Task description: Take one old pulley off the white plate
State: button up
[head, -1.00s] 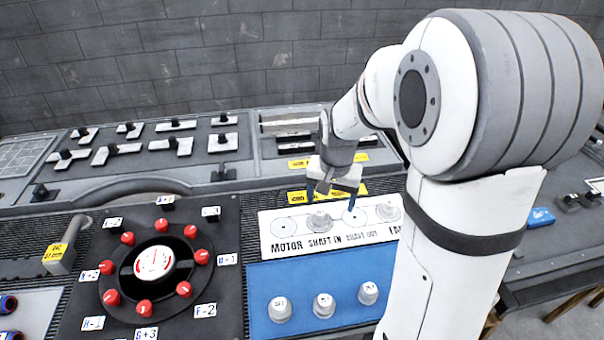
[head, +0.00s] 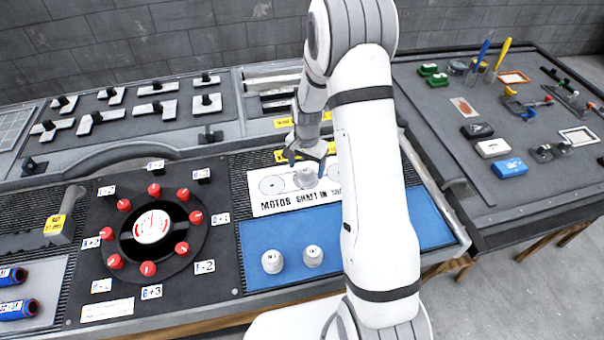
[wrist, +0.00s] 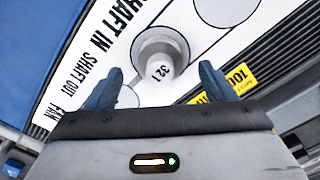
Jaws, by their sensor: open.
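The white plate (head: 262,205) lies on the bench, with printed words and round spots. An old grey pulley (head: 305,179) stands on it above the words SHAFT IN. In the wrist view this pulley (wrist: 158,56) shows from above, with a small number on its top. My gripper (head: 307,166) is open over it. In the wrist view the two blue fingertips (wrist: 160,73) lie left and right of the pulley, with gaps on both sides; their height against it is hard to tell. The MOTOR spot (head: 272,185) holds no pulley. My arm hides the plate's right part.
A blue mat (head: 250,240) in front of the plate carries two visible light pulleys (head: 272,262) (head: 313,256). A dial with red knobs (head: 152,227) is at left. Yellow labels (head: 284,122) and a ridged strip lie behind the plate. A side table (head: 470,150) holds tools.

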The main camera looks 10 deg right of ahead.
jog(key=shift+f, duration=1.35)
jog(key=shift+w, duration=0.1)
jog(key=c, duration=1.1)
jog(key=shift+c, duration=0.2)
